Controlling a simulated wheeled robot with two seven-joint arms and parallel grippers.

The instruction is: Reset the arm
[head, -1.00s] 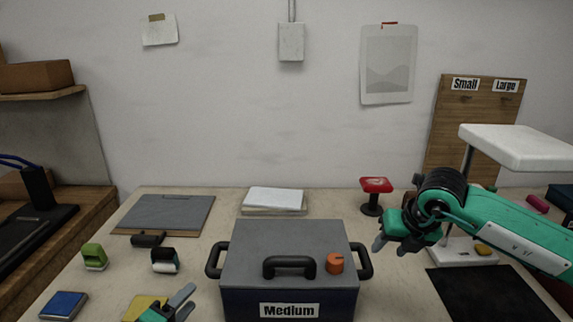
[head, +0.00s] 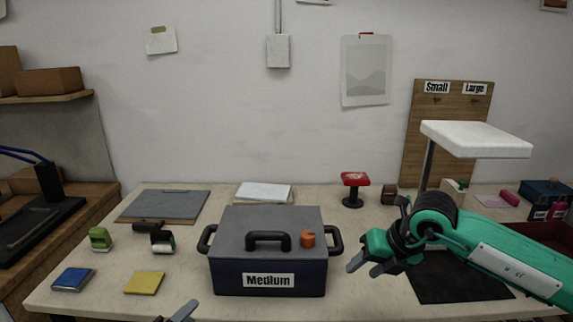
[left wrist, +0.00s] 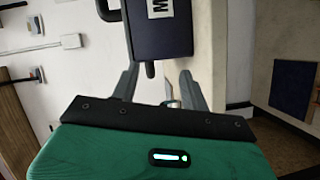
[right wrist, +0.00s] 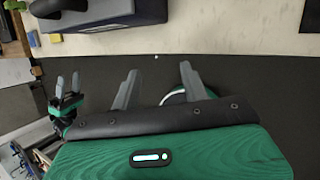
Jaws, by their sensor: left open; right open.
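My right gripper (head: 362,264) is open and empty to the right of the dark blue box labelled Medium. Its two fingers (right wrist: 158,88) stand apart in the right wrist view, with nothing between them. My left gripper (head: 182,312) shows only as fingertips at the bottom edge of the head view. In the left wrist view its fingers (left wrist: 160,85) are apart and hold nothing. The Medium box (head: 268,279) stands on the table with its grey lid on. An orange knob (head: 308,240) sits on the lid beside the black handle (head: 268,240).
On the table (head: 190,262) lie a yellow pad (head: 144,283), a blue pad (head: 73,279), a green stamp (head: 100,239), a roller (head: 160,238) and a clipboard (head: 162,205). A red-topped stand (head: 354,188) is behind the box. A white-topped lamp (head: 476,139) rises behind my right arm.

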